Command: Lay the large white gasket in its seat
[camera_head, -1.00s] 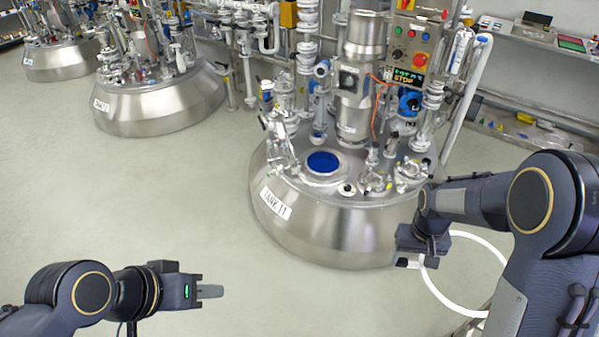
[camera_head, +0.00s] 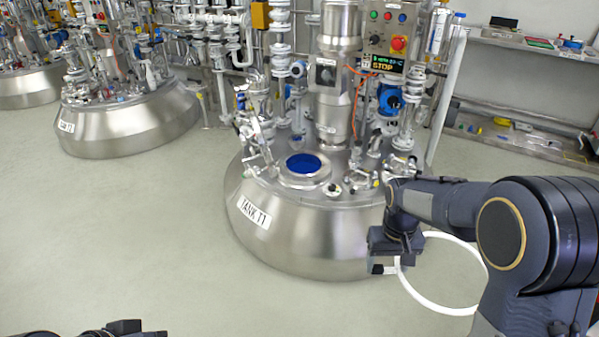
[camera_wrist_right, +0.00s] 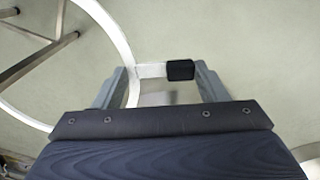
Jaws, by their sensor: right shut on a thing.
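The large white gasket (camera_head: 440,309) is a thin white ring in the head view, in the air to the right of the tank's lower wall. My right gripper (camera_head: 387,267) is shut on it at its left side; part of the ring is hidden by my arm. In the right wrist view the ring (camera_wrist_right: 117,38) curves at upper left, with a white tab with a black end (camera_wrist_right: 181,70) between the fingers.
Pipes, valves and a control box (camera_head: 392,38) with buttons crowd the tank top behind the blue opening. Another tank (camera_head: 125,125) stands at the left. A shelf (camera_head: 520,42) with items is at upper right. The floor (camera_head: 110,230) at left is clear.

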